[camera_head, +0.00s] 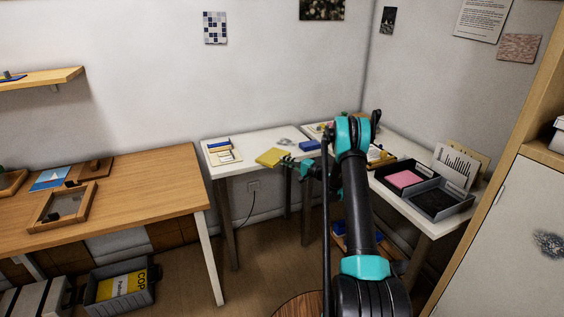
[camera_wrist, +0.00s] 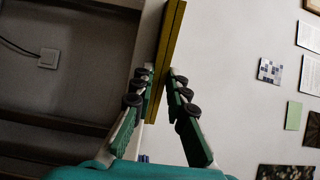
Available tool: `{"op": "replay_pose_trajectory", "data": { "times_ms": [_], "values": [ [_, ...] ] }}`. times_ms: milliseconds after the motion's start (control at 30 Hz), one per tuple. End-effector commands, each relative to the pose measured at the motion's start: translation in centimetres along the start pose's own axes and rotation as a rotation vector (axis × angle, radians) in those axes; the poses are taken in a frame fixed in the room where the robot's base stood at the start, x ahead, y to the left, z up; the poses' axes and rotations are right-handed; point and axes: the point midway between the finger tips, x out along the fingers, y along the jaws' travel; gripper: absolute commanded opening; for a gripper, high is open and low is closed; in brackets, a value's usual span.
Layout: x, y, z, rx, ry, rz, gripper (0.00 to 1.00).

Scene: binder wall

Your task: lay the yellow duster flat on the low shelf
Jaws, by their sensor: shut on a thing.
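The yellow duster (camera_head: 270,157) is a flat yellow piece at the front edge of the white table, seen from the body camera. My gripper (camera_head: 291,163) is shut on its right end. In the wrist view the duster (camera_wrist: 171,40) shows edge-on as a narrow yellow strip with a dark line along it, between the green fingers of my gripper (camera_wrist: 158,86). Whether the duster touches the table top cannot be told. A low shelf under the right-hand table (camera_head: 341,240) shows in part, with a blue item on it; my arm hides much of it.
The white table (camera_head: 247,147) holds a framed item (camera_head: 222,152) and a blue block (camera_head: 309,146). Grey trays (camera_head: 441,200) stand on the right-hand table. A wooden table (camera_head: 140,190) is at left, a wall shelf (camera_head: 50,76) above it. A grey crate (camera_head: 144,293) stands on the floor.

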Motion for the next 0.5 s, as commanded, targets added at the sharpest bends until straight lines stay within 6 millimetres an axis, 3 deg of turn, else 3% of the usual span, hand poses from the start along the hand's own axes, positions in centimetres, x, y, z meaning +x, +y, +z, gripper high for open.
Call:
{"op": "replay_pose_trajectory", "data": {
  "times_ms": [167, 367, 500],
  "values": [
    [0.0, -0.2, 0.0, 0.0, 0.0, 0.001, 0.0],
    [0.0, -2.2, 0.0, 0.0, 0.0, 0.001, 0.0],
    [0.0, -2.5, 0.0, 0.0, 0.0, 0.001, 0.0]
  ]
}}
